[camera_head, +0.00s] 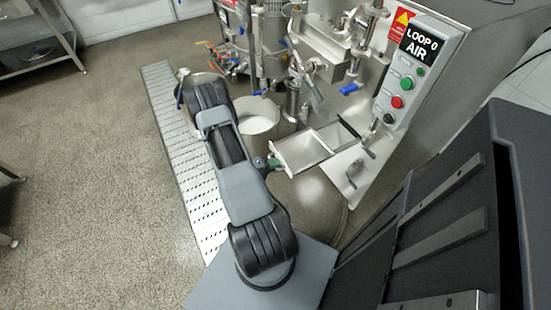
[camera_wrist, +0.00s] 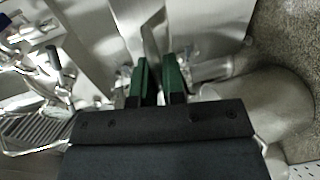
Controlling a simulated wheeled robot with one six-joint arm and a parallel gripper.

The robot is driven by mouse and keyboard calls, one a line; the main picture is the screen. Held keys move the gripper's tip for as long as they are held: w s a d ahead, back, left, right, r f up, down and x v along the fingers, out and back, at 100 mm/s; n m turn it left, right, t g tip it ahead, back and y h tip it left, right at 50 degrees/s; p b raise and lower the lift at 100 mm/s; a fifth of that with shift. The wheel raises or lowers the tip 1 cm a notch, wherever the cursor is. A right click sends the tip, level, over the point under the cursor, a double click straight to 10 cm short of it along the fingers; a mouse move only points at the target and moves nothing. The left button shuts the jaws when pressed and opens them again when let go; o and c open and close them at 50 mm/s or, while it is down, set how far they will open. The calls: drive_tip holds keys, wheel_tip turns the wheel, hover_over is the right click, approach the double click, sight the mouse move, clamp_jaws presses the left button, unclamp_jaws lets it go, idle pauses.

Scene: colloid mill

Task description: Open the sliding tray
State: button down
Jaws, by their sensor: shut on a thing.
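The sliding tray (camera_head: 306,150) is a shallow metal tray standing out from the front of the steel machine, below the control box. In the wrist view a grey metal surface (camera_wrist: 105,32) lies beyond the fingers, probably part of the tray. My gripper (camera_head: 274,162) is at the tray's front left end in the head view. In the wrist view its two green fingers (camera_wrist: 160,75) stand close together, shut on a thin part at the tray's front, likely its handle. The fingers mostly hide the held part.
A control box (camera_head: 412,72) with coloured buttons is on the machine's right. A round steel vessel (camera_head: 258,118) stands left of the tray, behind my arm. A perforated drain strip (camera_head: 160,100) runs along the floor. Open floor lies to the left.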

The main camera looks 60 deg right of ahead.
drive_tip(key=shift+w+a, duration=0.2)
drive_tip(key=shift+a, duration=0.15)
drive_tip(key=c, duration=1.2)
unclamp_jaws()
drive_tip(key=shift+p+v, duration=1.15)
drive_tip(key=shift+v, duration=5.8)
